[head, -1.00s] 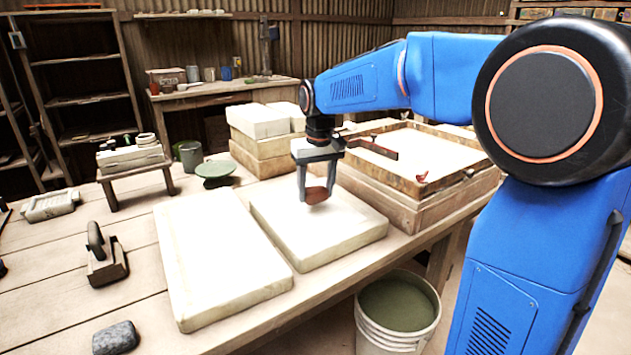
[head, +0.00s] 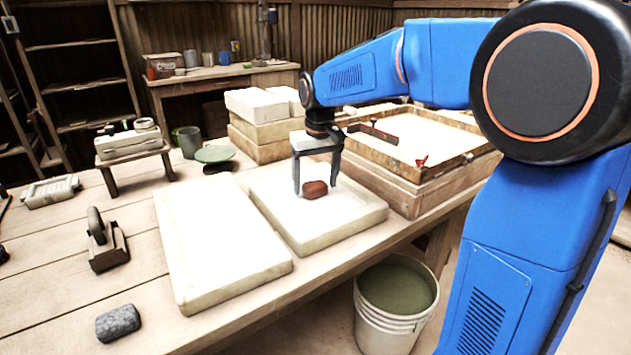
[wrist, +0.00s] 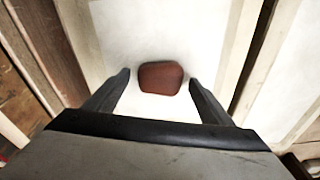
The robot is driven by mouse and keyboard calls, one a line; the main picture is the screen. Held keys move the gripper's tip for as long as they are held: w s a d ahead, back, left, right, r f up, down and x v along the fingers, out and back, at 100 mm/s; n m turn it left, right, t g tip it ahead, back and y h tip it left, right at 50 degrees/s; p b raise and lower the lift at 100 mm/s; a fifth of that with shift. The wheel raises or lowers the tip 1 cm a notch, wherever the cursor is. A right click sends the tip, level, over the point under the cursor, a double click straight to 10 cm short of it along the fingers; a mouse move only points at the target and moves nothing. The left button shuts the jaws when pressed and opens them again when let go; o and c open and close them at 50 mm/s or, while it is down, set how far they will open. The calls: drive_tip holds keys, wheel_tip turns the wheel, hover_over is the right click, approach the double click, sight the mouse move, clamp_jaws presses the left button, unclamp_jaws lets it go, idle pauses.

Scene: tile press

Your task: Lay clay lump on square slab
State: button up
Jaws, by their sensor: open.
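The clay lump (head: 315,189) is a small reddish-brown rounded block. It lies on the square slab (head: 345,223), a pale slab near the table's front edge. My gripper (head: 316,190) is right over the slab with its fingers pointing down on either side of the lump. In the wrist view the lump (wrist: 161,77) shows between the two finger tips (wrist: 161,83), with a gap on each side. The gripper is open. The pale slab surface (wrist: 150,35) shows around the lump.
A longer pale slab (head: 215,245) lies just left of the square one. A wooden framed tray (head: 430,185) stands to the right. A green round stand (head: 215,155) and stacked pale blocks (head: 257,105) are behind. A white bucket (head: 397,305) stands below the table edge.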

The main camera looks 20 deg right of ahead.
wheel_tip(320, 180, up, 17)
drive_tip(key=s, duration=0.2)
drive_tip(key=s+d+f+t, duration=0.1)
drive_tip(key=s+d+f, duration=0.1)
drive_tip(key=s+f, duration=0.5)
drive_tip(key=s+d+f+t, duration=0.1)
drive_tip(key=s+d+f, duration=0.1)
drive_tip(key=s+f, duration=0.6)
drive_tip(key=s+d+f+m+t, duration=0.1)
drive_tip(key=s+f, duration=0.6)
drive_tip(key=s, duration=0.9)
drive_tip(key=shift+s+d+f, duration=0.15)
drive_tip(key=shift+d+f, duration=0.05)
drive_tip(key=shift+d, duration=0.7)
